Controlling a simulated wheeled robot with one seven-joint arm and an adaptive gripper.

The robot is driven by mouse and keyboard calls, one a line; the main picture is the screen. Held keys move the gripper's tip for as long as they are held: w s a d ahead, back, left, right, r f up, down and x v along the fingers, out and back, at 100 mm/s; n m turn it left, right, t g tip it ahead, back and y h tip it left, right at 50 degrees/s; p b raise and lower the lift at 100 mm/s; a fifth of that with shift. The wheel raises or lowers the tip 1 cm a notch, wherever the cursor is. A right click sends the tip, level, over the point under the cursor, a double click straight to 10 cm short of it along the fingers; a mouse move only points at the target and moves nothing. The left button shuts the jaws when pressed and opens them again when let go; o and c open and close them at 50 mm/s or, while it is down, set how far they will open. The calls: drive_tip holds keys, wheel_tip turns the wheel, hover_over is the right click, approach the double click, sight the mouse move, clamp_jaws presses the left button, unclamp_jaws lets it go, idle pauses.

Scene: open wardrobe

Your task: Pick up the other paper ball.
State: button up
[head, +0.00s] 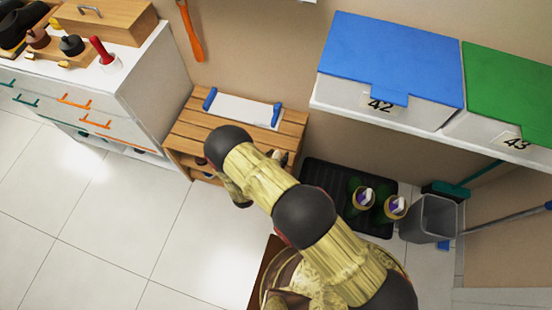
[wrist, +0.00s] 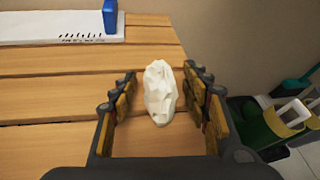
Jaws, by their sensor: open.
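A crumpled white paper ball (wrist: 160,92) lies on the slatted wooden bench (wrist: 60,92) in the wrist view. My gripper (wrist: 162,88) is open, with one finger on each side of the ball. A gap shows between the ball and the left finger; the right finger is closer to it, and I cannot tell whether it touches. In the head view my arm hides the ball and most of my gripper at the right end of the bench (head: 185,130). I see only one paper ball.
A white board with blue end pieces (head: 243,109) lies at the back of the bench. A shelf with blue (head: 390,55) and green lidded boxes (head: 510,90) juts out above.

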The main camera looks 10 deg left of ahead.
drive_tip(key=shift+c, duration=0.8)
drive_tip(key=c, duration=0.7)
drive_tip(key=shift+c, duration=0.3)
